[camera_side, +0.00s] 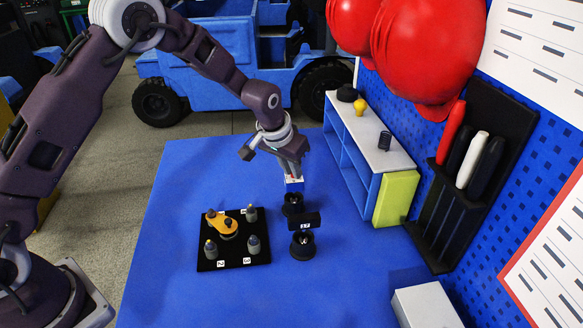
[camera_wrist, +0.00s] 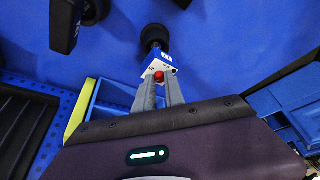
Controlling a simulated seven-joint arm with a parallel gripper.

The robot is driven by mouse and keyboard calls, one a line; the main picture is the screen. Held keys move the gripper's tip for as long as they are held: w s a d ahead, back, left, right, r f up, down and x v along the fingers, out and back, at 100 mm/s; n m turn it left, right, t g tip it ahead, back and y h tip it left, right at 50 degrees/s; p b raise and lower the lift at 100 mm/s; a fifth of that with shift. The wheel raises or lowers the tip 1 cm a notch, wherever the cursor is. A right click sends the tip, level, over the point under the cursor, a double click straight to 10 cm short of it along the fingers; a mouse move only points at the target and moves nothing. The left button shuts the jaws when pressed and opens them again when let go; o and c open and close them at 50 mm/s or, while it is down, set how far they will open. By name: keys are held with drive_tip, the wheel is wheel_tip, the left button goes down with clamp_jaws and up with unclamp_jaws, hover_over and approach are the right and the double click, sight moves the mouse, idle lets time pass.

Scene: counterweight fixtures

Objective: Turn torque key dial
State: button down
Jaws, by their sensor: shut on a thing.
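My gripper (camera_side: 291,174) is shut on a small blue-and-white tagged piece with a red knob (camera_wrist: 159,76). It holds this piece above the blue table, over or close to a black round holder (camera_side: 293,203). Whether the piece touches the holder is unclear. The wrist view also shows a black round thing (camera_wrist: 155,36) just beyond the piece. The black dial board (camera_side: 234,250) lies to the left, with an orange pointer (camera_side: 217,220) on it. Several grey pegs stand around the pointer, with white number tags. My gripper is apart from the board.
A second black round holder (camera_side: 302,246) stands nearer, by a black block with a white label (camera_side: 305,221). A blue-and-white shelf (camera_side: 372,142) and a black tool rack (camera_side: 455,215) are at the right. A white box (camera_side: 427,307) sits front right. The table's left side is clear.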

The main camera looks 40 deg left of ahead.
drive_tip(key=c, duration=1.4)
unclamp_jaws()
drive_tip(key=shift+r, duration=0.1)
drive_tip(key=v, duration=0.7)
